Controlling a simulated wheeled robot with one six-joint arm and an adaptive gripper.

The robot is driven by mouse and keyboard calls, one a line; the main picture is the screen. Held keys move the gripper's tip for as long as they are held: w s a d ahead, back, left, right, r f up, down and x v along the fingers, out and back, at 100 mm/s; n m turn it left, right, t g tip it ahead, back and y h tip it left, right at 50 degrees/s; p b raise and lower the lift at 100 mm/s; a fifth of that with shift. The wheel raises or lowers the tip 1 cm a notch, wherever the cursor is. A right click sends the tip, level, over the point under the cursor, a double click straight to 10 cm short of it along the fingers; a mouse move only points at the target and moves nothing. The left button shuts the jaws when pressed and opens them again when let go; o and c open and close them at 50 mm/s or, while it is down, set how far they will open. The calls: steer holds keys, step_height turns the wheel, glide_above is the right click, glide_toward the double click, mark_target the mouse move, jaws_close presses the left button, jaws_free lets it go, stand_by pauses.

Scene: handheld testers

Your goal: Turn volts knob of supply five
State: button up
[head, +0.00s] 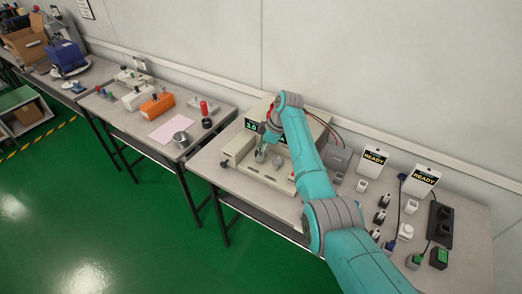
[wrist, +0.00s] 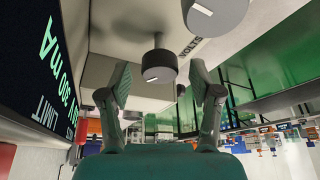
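The supply (head: 252,167) is a cream box on the middle bench, its lit display (head: 251,125) partly hidden by my arm. In the wrist view the display (wrist: 45,65) shows at the left with "LIMIT" and "mA". A dark round knob (wrist: 160,66) with a pale pointer line is between the fingers of my gripper (wrist: 161,84), with gaps on both sides. The printed word "VOLTS" (wrist: 190,47) is on the panel between the two knobs. My gripper is open and appears to touch neither knob.
Two white "READY" testers (head: 373,162) (head: 424,180), plugs and a black socket strip (head: 440,225) are right of the supply. Red and black leads are behind it. The left bench holds an orange device (head: 156,106), a metal pot (head: 181,139) and a red-handled tool (head: 205,108).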

steer(key=shift+r, duration=0.15)
steer(key=v, duration=1.1)
steer(key=shift+d+r, duration=0.2)
steer(key=shift+r, duration=0.1)
